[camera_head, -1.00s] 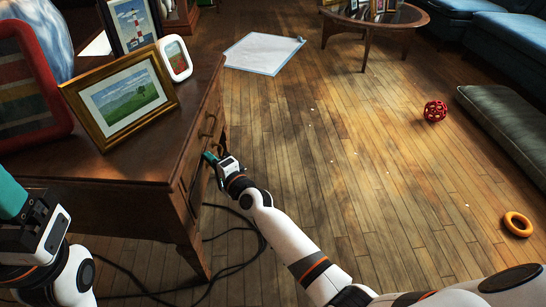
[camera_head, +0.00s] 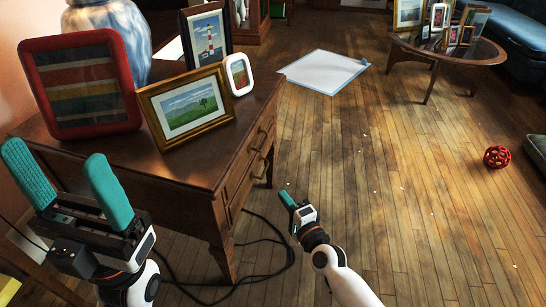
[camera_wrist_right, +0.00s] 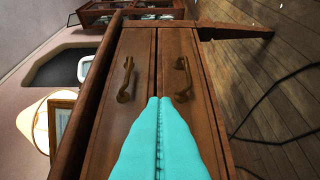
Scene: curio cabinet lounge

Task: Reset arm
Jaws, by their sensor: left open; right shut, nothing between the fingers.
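My left gripper (camera_head: 68,185) is open and empty, its two teal fingers apart, in front of the wooden cabinet's near left end in the head view. My right gripper (camera_head: 286,198) is shut and empty, to the right of the cabinet and apart from it, above the floor. In the right wrist view its teal fingers (camera_wrist_right: 160,135) are pressed together. Beyond them is the drawer front of the wooden cabinet (camera_head: 240,185) with two handles, one of them a bronze handle (camera_wrist_right: 126,80). The drawers look shut.
On the cabinet stand a gold-framed landscape (camera_head: 186,105), a red-framed striped picture (camera_head: 84,85), a lighthouse picture (camera_head: 207,35), a small white frame (camera_head: 239,75) and a blue vase (camera_head: 112,28). Black cables (camera_head: 262,274) lie on the floor. A red ball (camera_head: 497,157) lies right. The middle floor is mostly clear.

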